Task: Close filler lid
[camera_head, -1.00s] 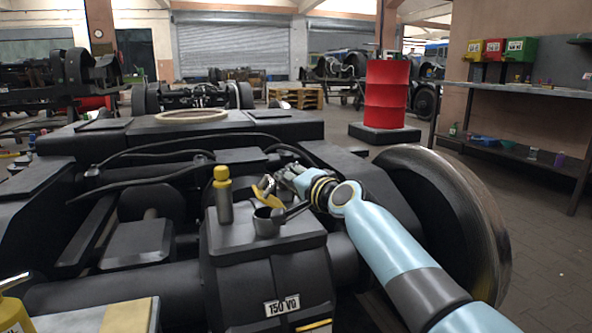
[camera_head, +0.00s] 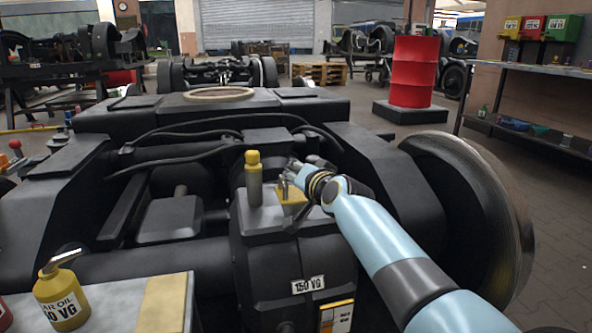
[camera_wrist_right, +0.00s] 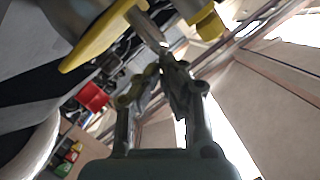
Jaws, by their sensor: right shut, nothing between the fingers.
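The yellow filler lid (camera_head: 291,196) is on top of the gear case (camera_head: 290,265), right of an upright bottle-like fitting with a yellow cap (camera_head: 253,178). The lid looks lowered over the filler neck, and no dark opening shows. Whether it sits fully flat I cannot tell. My right gripper (camera_head: 292,168) is shut and empty, just behind and above the lid. In the right wrist view its fingertips (camera_wrist_right: 166,62) meet close to the yellow lid (camera_wrist_right: 98,38), with the yellow cap (camera_wrist_right: 208,25) nearby. My left gripper is not in view.
A large wheel (camera_head: 480,200) stands right of my right arm. Black hoses (camera_head: 200,125) cross the bogie frame behind the case. A yellow oil can (camera_head: 62,300) stands on a bench at the front left. A red barrel (camera_head: 412,72) and a shelf (camera_head: 540,70) are farther back.

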